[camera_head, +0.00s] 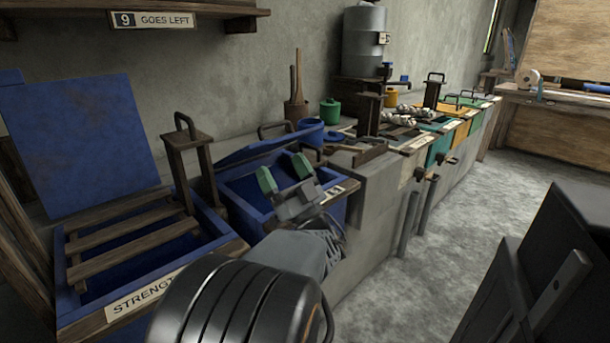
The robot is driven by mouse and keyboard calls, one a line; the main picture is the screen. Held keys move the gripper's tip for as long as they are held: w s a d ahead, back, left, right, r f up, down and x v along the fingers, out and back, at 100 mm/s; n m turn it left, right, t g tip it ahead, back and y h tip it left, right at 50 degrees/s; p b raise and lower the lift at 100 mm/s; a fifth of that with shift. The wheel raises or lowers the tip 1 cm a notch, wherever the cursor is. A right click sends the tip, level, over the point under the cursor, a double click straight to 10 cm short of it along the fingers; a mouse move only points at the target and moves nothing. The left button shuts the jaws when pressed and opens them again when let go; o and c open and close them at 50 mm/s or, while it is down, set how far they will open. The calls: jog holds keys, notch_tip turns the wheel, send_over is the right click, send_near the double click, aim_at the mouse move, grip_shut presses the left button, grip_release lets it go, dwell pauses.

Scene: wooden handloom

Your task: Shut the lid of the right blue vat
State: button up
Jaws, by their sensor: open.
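The right blue vat (239,205) stands in the row left of the middle. Its blue lid (262,147) is hinged at the back and slopes at a low angle above the rim, with a dark gap beneath it. A dark handle (275,126) sits on the lid. My gripper (284,174) is open and empty, with two green-tipped fingers pointing up and away. It appears over the front of the right vat's opening, by the lid's front edge. I cannot tell whether it touches the lid. My arm hides part of the vat's front.
The left blue vat (68,290) has its lid (78,140) raised, wooden slats (128,233) across it and a wooden post frame (189,160). More coloured vats (462,130) continue to the right. Open concrete floor (450,230) lies right of the bench.

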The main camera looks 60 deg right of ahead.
jog(key=s+a+p, duration=0.1)
jog(key=s+a, duration=0.1)
jog(key=s, duration=0.4)
jog(key=shift+a, duration=0.25)
jog(key=shift+s, duration=0.1)
